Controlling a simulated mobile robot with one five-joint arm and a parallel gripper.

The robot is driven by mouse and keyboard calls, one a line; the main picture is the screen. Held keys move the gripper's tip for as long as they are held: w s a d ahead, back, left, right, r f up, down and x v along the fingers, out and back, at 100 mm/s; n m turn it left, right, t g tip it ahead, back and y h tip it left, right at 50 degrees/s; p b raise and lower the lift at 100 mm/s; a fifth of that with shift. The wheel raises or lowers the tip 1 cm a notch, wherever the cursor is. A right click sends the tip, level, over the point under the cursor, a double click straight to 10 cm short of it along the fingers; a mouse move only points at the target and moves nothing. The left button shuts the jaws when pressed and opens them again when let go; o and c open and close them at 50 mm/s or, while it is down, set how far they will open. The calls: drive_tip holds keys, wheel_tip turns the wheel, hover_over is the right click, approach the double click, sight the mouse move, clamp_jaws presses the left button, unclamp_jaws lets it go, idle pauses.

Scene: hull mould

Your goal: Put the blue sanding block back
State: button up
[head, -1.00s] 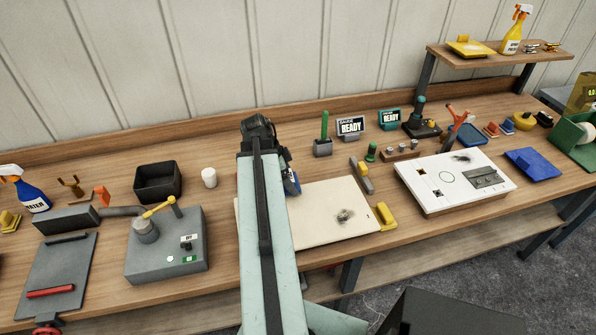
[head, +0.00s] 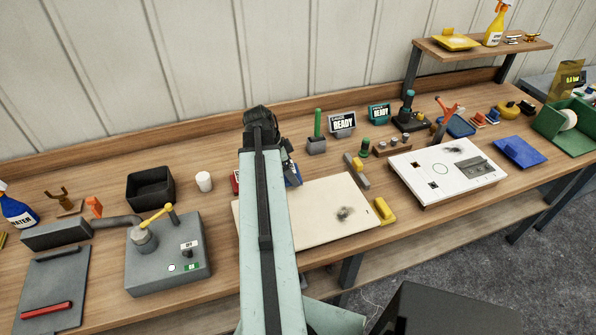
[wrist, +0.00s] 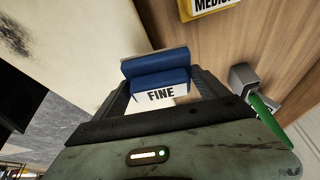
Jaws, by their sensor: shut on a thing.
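The blue sanding block (wrist: 155,68) is between my gripper's fingers (wrist: 163,92) in the wrist view. A white label on it reads FINE. My gripper is shut on it. In the head view my arm hides most of my gripper (head: 290,162). A bit of the blue block (head: 293,178) shows just right of the arm, by the upper left of a cream panel (head: 320,225) with a dark smudge. Whether the block touches the bench cannot be told.
A grey holder with a green stick (head: 317,146) stands right of my gripper. A white cup (head: 204,181) and black bin (head: 150,187) stand left. A red thing (head: 235,182) peeks out beside my arm.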

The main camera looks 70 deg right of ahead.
drive_tip(key=r+n+p, duration=0.1)
drive_tip(key=r, duration=0.1)
hover_over(301, 170)
drive_tip(key=w, duration=0.1)
drive_tip(key=f+b, duration=0.6)
drive_tip(key=f, duration=0.1)
drive_tip(key=f+b, duration=0.4)
drive_tip(key=shift+a, duration=0.4)
drive_tip(key=o, duration=1.1)
drive_tip(key=shift+r, duration=0.15)
drive_tip(key=shift+c, duration=0.2)
drive_tip(key=p+v, duration=1.1)
drive_tip(key=v, duration=0.1)
drive_tip(key=shift+a, duration=0.2)
drive_tip(key=shift+r, duration=0.15)
